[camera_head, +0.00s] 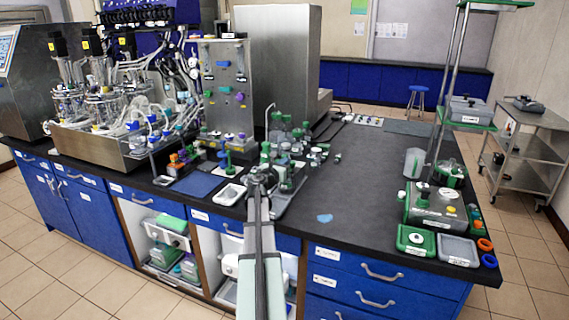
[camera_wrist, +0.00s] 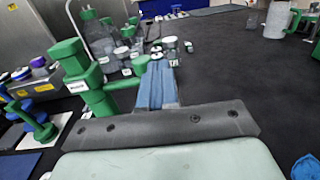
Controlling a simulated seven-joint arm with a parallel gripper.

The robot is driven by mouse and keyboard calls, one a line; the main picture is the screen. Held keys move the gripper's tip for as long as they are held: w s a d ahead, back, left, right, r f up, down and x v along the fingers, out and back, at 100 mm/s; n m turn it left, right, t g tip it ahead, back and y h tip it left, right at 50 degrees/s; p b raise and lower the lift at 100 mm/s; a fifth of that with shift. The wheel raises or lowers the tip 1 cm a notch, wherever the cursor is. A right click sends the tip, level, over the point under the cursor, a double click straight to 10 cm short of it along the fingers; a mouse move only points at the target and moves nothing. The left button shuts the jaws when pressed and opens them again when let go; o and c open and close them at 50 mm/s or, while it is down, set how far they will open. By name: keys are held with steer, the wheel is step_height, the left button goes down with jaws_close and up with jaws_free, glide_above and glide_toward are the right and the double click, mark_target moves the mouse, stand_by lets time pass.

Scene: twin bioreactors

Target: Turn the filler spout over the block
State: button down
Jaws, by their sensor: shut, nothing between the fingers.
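A green filler post (camera_wrist: 75,82) with a white label stands left of my fingers in the wrist view. A green arm, which looks like the filler spout (camera_wrist: 124,86), sticks out from it to the right, toward my fingers. My gripper (camera_wrist: 157,70) is shut and empty, with its fingers close beside the spout's end; I cannot tell whether they touch. In the head view my gripper (camera_head: 262,174) is at the front of the green-capped group. Several small vials and caps stand beyond the fingers. I cannot clearly make out the block among them.
A green knobbed stand (camera_wrist: 38,125) is at the left of the wrist view. A white scale-like device (camera_head: 230,194) lies left of my gripper. The dark bench top (camera_head: 365,190) is mostly clear to the right, with a small blue patch (camera_head: 324,218) near the front edge.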

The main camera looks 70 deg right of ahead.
steer(key=s+a, duration=0.4)
steer(key=a, duration=0.9)
steer(key=w+a+f+m+t+y, duration=0.3)
steer(key=w+a+f+m+y, duration=0.55)
steer(key=w+a+f, duration=1.4)
steer(key=w+a+f+m+y, duration=0.2)
steer(key=a+f, duration=0.2)
steer(key=a, duration=0.7)
steer(key=w+a+f+m+y, duration=0.1)
steer(key=a+f+m+y, duration=0.2)
steer(key=a, duration=0.8)
steer(key=s+a+f+m+g+y, duration=0.1)
steer(key=a+f+y, duration=0.15)
steer(key=a, duration=0.55)
steer(key=s+a+f+m+y, duration=0.1)
steer(key=s+a+f, duration=0.15)
steer(key=a, duration=0.55)
steer(key=a+f+m+g+y, duration=0.1)
steer(key=a+f+m, duration=0.15)
steer(key=a, duration=0.55)
steer(key=s+f+g, duration=0.3)
steer(key=s+f, duration=0.7)
steer(key=s, duration=0.5)
steer(key=s+f+g, duration=0.3)
steer(key=s+f, duration=0.8)
steer(key=s, duration=0.4)
steer(key=shift+s+n+g, duration=0.2)
steer(key=shift+n+g, duration=0.1)
steer(key=shift+n, duration=0.1)
